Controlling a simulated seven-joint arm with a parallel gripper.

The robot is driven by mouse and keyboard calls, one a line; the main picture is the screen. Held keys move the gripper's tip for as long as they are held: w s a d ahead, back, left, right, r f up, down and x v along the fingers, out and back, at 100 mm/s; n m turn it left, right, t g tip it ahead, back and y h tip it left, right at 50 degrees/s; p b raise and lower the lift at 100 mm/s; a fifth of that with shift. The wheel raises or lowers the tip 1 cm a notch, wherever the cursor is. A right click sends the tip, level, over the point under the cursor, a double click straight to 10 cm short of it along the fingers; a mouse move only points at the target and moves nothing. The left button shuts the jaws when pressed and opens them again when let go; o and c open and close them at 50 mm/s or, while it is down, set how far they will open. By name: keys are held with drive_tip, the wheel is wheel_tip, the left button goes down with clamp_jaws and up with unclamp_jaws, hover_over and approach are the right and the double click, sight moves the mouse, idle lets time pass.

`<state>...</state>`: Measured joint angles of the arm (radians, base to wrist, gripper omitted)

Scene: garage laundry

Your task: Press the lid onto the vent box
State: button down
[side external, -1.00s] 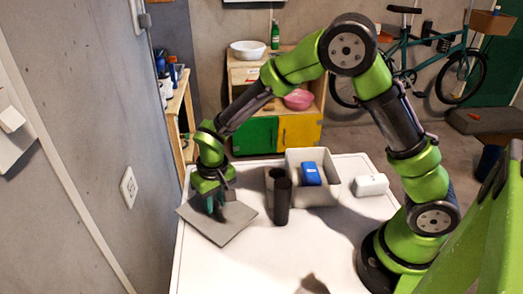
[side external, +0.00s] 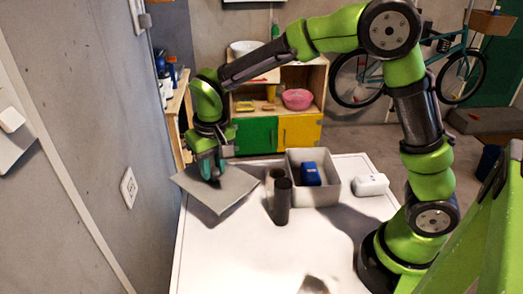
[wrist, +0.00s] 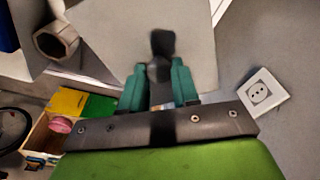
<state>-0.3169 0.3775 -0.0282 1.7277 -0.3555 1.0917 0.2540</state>
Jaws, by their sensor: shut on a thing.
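The lid (side external: 232,189) is a flat grey square plate with a dark upright knob (wrist: 161,46). My gripper (side external: 210,175) is shut on this knob, its teal fingers on either side in the wrist view (wrist: 158,78). The lid is tilted and held above the left back part of the white table. A grey open box (side external: 316,193) with a blue item (side external: 311,174) inside stands to the right, apart from the lid. I cannot tell whether it is the vent box. The table under the lid is partly hidden.
Two dark, hollow tube-like pieces (side external: 281,203) stand between the lid and the grey box. A small white object (side external: 371,185) lies right of the box. A wall with a socket (side external: 129,187) is at left. The front of the table is mostly clear.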

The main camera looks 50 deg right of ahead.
sight(232, 166)
drive_tip(key=shift+m, duration=0.8)
drive_tip(key=d+r, duration=0.1)
drive_tip(key=d, duration=0.3)
drive_tip(key=d+r, duration=0.1)
drive_tip(key=d, duration=0.1)
drive_tip(key=shift+w+d+r, duration=0.15)
drive_tip(key=shift+r, duration=0.2)
drive_tip(key=s+d+r+m, duration=0.3)
drive_tip(key=s+d+m, duration=0.3)
drive_tip(key=d, duration=0.8)
drive_tip(key=s+d+f+m, duration=0.1)
drive_tip(key=s+d+m, duration=0.15)
drive_tip(key=s, duration=0.55)
drive_tip(key=shift+n+g+h, duration=0.3)
drive_tip(key=shift+n+h, duration=0.1)
drive_tip(key=shift+n, duration=0.05)
drive_tip(key=shift+w+d+f, duration=0.1)
drive_tip(key=shift+f, duration=1.45)
drive_tip(key=shift+w+d+f, duration=0.1)
drive_tip(key=shift+f, duration=1.45)
drive_tip(key=shift+s+f, duration=0.1)
drive_tip(key=shift+f, duration=0.55)
drive_tip(key=shift+c, duration=1.4)
unclamp_jaws()
